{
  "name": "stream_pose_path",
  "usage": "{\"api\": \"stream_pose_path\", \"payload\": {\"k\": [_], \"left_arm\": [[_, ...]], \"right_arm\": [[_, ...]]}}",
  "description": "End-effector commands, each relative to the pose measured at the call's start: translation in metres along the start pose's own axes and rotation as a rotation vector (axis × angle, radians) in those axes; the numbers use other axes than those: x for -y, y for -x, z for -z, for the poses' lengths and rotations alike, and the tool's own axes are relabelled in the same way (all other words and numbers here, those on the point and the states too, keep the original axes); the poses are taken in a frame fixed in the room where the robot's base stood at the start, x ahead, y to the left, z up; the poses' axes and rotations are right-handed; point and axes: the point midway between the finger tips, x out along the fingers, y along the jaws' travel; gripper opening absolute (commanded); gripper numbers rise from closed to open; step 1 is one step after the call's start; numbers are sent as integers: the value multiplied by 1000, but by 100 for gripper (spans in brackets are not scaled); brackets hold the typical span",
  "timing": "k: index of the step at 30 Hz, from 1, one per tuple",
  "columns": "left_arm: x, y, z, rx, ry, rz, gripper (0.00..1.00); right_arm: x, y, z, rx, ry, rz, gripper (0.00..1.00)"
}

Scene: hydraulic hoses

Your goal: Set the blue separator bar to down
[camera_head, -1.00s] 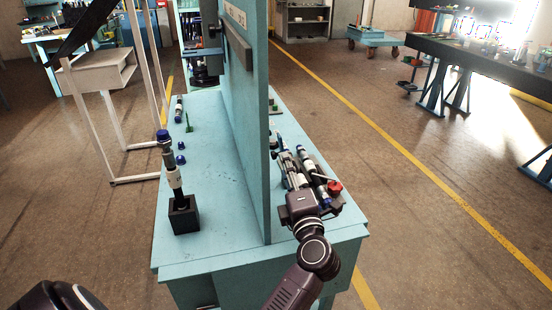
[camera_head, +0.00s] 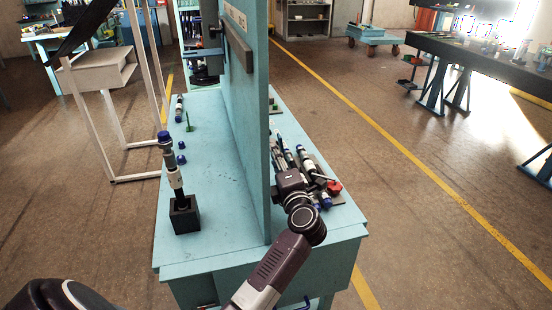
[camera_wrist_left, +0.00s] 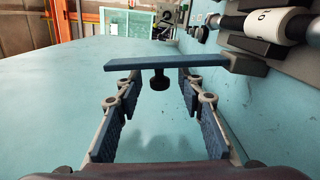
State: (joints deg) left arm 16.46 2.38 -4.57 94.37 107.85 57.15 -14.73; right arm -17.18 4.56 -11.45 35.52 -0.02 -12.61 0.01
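The blue separator bar (camera_wrist_left: 165,61) shows in the left wrist view as a flat bar lying crosswise, joined at its right end to a grey block (camera_wrist_left: 246,63). A short black knob (camera_wrist_left: 159,80) hangs below its middle. My left gripper (camera_wrist_left: 157,88) is open, with its blue-padded fingers apart on either side of the knob; I cannot tell whether they touch the bar. In the head view the left gripper (camera_head: 281,158) is right of the upright panel, among the hoses, and its fingers are mostly hidden. I cannot make out the bar there. My right gripper is not in view.
Hoses with white sleeves (camera_head: 306,164) and a red knob (camera_head: 334,187) lie close right of my gripper. The tall teal panel (camera_head: 246,130) stands close on its left. Beyond the panel, a hose stands in a black block (camera_head: 184,216) on the teal table (camera_head: 215,245).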

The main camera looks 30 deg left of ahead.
Motion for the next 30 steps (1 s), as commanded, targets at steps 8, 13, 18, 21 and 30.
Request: {"api": "stream_pose_path", "payload": {"k": [8,13,18,21,30], "left_arm": [[0,0,0,0,0,0,15],[0,0,0,0,0,0,0],[0,1,0,0,0,0,0],[0,1,0,0,-1,1,0],[-6,1,-7,0,-80,4,0]], "right_arm": [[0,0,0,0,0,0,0],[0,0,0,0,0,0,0],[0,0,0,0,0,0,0],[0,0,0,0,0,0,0],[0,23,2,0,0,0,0]]}}
